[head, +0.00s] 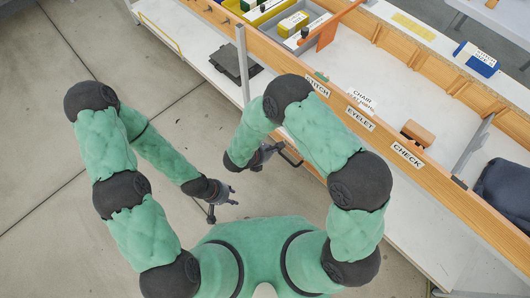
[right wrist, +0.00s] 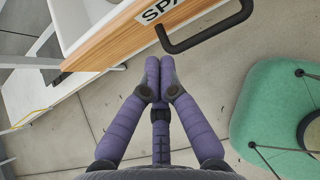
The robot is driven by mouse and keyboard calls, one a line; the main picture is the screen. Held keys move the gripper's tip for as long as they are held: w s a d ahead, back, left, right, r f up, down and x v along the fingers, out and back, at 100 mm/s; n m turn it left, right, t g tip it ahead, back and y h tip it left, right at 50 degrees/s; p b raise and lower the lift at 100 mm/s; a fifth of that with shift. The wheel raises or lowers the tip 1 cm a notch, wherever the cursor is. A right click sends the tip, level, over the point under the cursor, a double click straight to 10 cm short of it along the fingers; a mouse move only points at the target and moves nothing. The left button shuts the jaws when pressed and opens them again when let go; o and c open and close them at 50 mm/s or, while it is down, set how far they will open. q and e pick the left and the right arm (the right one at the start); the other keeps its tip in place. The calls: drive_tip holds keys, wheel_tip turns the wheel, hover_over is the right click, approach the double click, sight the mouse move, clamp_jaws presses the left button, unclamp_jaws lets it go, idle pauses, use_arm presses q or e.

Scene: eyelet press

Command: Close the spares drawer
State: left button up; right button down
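The spares drawer shows in the right wrist view as a wooden front (right wrist: 105,48) with a label (right wrist: 160,9) reading "SPA", cut off by the frame edge. A white surface shows behind the front, so the drawer looks pulled out; how far I cannot tell. Its dark bar handle (right wrist: 208,32) is also in the head view (head: 291,157), partly hidden by my right arm. My right gripper (right wrist: 158,62) has its purple fingertips together, empty, just short of the front and left of the handle. My left gripper (head: 224,209) is open and empty over the floor.
The long wooden bench (head: 375,133) carries labels such as "EYELET" and "CHECK". A brown block (head: 418,132) and a dark cloth-like item (head: 505,190) lie on it. A dark flat item (head: 235,63) rests on the white lower shelf. The concrete floor (head: 50,150) at left is clear.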

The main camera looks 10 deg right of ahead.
use_arm(q)
drive_tip(key=shift+f+b, duration=0.5)
drive_tip(key=shift+f, duration=0.25)
use_arm(e)
drive_tip(key=shift+w+d, duration=0.65)
drive_tip(key=shift+d, duration=0.2)
drive_tip(key=shift+w+d, duration=0.6)
drive_tip(key=shift+d, duration=0.2)
use_arm(q)
drive_tip(key=shift+w+d, duration=0.1)
